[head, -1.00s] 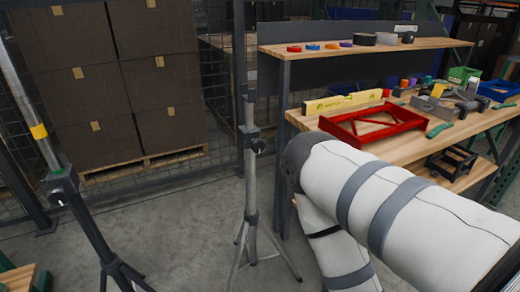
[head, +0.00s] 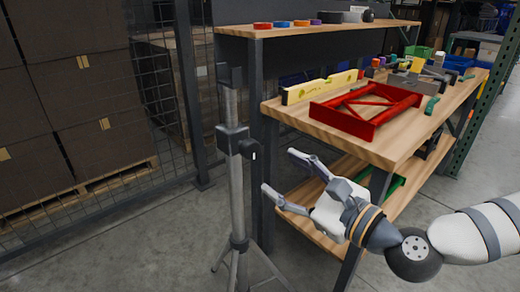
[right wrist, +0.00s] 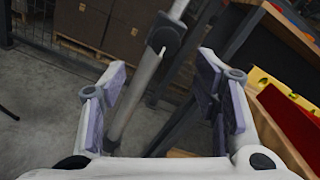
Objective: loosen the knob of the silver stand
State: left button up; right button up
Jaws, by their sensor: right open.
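The silver stand (head: 237,190) is a grey tripod pole standing upright on the concrete floor, left of the workbench. Its dark clamp collar (head: 232,139) carries a dark knob (head: 249,149) on the right side with a pale mark. My right gripper (head: 277,174) is open and empty, just right of the pole and a little below the knob, its fingers pointing left toward the pole. In the right wrist view the pole (right wrist: 137,95) runs slanted between the open fingers, beyond them, with the collar (right wrist: 167,33) above. My left gripper is not in view.
A wooden workbench (head: 430,125) stands close on the right, holding a red frame (head: 366,108), a yellow level (head: 320,86) and tools. Its lower shelf is behind my gripper. Stacked brown boxes (head: 70,60) and a wire fence are behind left. Floor is clear left of the stand.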

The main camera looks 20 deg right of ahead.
aim_at(253, 151)
jog(key=x, duration=1.1)
jog(key=shift+w+d+r, duration=0.1)
jog(key=shift+w+r, duration=0.25)
jog(key=shift+r, duration=0.05)
jog(key=c, duration=1.2)
